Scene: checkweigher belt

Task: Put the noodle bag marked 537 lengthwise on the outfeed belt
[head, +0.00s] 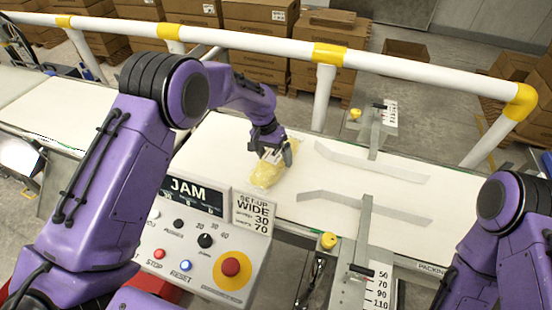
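A yellow noodle bag (265,174) with a pale label at its upper end is on or just above the white outfeed belt (300,178). Its number is too small to read. It points slantwise, its near end toward the control panel. My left gripper (273,152) is at the bag's far end, with a finger on each side, and looks shut on it. Whether the bag's underside touches the belt cannot be told. My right arm shows at the right edge, but its gripper is out of view.
Two metal guide rails, far (372,163) and near (365,205), stand over the belt to the right of the bag. A control panel (200,240) reading JAM stands in front. A white and yellow guard rail (400,67) runs behind. Bare belt lies between the guides.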

